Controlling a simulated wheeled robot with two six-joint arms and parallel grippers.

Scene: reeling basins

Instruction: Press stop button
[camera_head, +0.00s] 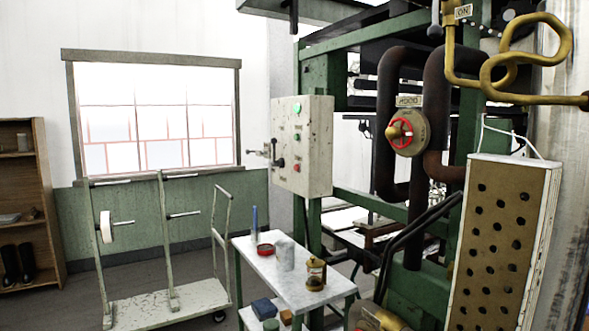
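A pale grey control box (315,135) is mounted on the green machine frame, in the middle of the view. Its front has a green round button (297,108) near the top and a red button (296,168) near the bottom. The labels beside them are too small to read, so I cannot confirm which is the stop button; the red one is the only red button on the box. A black-knobbed lever (280,162) shows at the box's left part. Neither of my grippers is in view, and nothing touches the box.
A white-topped side table (290,290) with a blue candle-like stick, a red dish and jars stands below the box. A white trolley (170,305) is at left. A red valve wheel (399,132) on dark pipes and a perforated brown panel (500,245) stand at right.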

